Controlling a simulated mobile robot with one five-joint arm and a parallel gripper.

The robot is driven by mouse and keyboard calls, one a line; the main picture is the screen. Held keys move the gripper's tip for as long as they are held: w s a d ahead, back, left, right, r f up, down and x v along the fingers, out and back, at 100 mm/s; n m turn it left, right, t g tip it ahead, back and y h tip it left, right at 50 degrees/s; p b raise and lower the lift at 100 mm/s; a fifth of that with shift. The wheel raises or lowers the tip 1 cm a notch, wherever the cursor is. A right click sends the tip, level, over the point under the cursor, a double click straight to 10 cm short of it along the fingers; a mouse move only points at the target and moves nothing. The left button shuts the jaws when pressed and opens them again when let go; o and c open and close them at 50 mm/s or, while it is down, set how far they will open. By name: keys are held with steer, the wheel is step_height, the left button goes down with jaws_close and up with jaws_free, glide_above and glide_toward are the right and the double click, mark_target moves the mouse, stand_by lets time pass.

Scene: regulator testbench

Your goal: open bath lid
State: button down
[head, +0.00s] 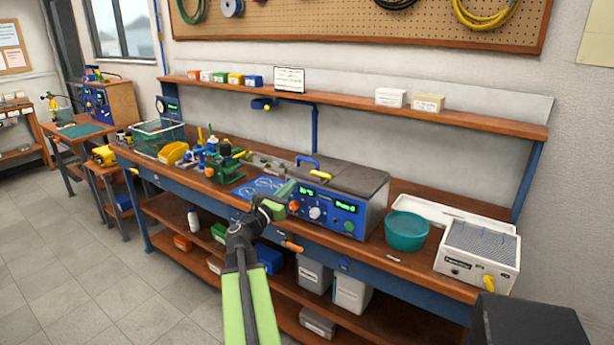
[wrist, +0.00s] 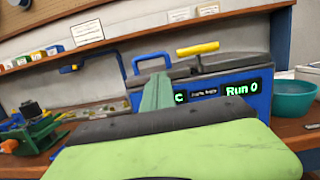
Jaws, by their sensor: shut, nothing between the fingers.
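The bath (head: 328,212) is a metal box with a blue front panel, green displays and knobs, on the bench right of centre. Its dark grey lid (head: 352,178) lies flat and closed on top. A yellow handle (head: 320,174) sticks out over the lid's front edge; it also shows in the wrist view (wrist: 198,48). A blue loop handle (head: 308,160) stands at the bath's left end. My gripper (head: 285,190) is shut and empty, just in front of the bath's left front corner. In the wrist view its green fingers (wrist: 157,92) overlap the front panel, below and left of the yellow handle.
A teal bowl (head: 406,231) and a white perforated-top box (head: 480,250) stand right of the bath. A blue mat (head: 262,187) and a green stand (head: 226,165) are on the left. A shelf (head: 350,103) runs above the bench.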

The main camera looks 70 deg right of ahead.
mark_target(307, 174)
steer(key=p+x, duration=0.2)
steer(key=x, duration=0.8)
steer(key=shift+r, duration=0.1)
